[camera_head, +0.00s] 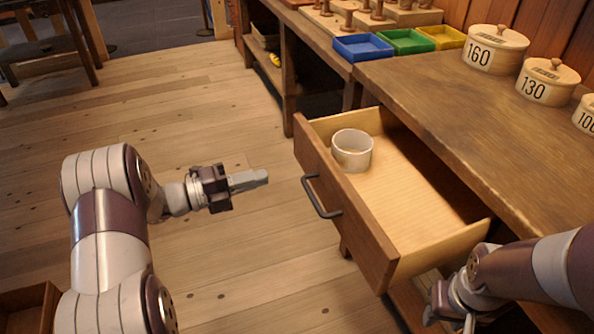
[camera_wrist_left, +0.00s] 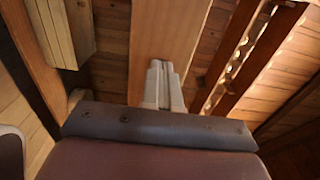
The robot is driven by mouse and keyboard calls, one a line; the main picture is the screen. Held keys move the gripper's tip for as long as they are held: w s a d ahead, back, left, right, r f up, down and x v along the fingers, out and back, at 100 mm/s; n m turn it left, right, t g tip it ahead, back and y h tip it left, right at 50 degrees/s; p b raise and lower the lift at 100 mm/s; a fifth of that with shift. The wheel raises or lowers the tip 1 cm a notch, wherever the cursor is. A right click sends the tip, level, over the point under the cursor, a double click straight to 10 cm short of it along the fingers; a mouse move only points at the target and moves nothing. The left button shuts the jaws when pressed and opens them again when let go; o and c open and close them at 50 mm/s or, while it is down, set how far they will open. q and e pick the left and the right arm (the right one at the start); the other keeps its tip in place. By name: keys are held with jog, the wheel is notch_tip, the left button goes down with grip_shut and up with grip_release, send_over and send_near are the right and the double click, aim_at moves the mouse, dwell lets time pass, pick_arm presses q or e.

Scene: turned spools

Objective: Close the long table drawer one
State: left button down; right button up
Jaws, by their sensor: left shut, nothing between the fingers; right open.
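The long table drawer (camera_head: 345,205) is pulled well out from under the wooden table. Its front faces left and carries a dark bar handle (camera_head: 321,197). A pale round cup (camera_head: 352,150) stands inside it. My left gripper (camera_head: 262,177) is shut and empty, a little left of the drawer front and apart from it, pointing towards it. In the left wrist view its closed fingers (camera_wrist_left: 162,85) show in front of a wooden panel. My right gripper (camera_head: 450,308) is at the near right corner of the drawer, low beside its side wall; its fingertips are partly hidden.
The tabletop (camera_head: 460,110) holds lidded round boxes marked 160 (camera_head: 494,50), 130 (camera_head: 547,82) and 100. Blue (camera_head: 362,47), green (camera_head: 405,41) and yellow trays stand at the back. The floor left of the drawer is clear. A wooden box edge (camera_head: 30,305) shows bottom left.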

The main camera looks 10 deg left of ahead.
pick_arm(q)
jog(key=b+x, duration=0.1)
jog(key=x, duration=0.7)
jog(key=shift+w+d+f+b, duration=0.1)
jog(key=shift+w+d+b, duration=0.2)
jog(key=shift+b, duration=0.1)
jog(key=shift+w+d, duration=0.1)
jog(key=shift+d, duration=0.1)
jog(key=b, duration=0.3)
send_near(388, 159)
jog(key=w+d+r, duration=0.1)
jog(key=d, duration=0.1)
jog(key=w+d+r, duration=0.2)
jog(key=d, duration=0.1)
jog(key=w+d+r, duration=0.1)
jog(key=w+d, duration=0.1)
jog(key=shift+d+r, duration=0.2)
jog(key=shift+r, duration=0.05)
jog(key=shift+w+d, duration=0.3)
jog(key=shift+d, duration=0.15)
jog(key=shift+r, duration=0.35)
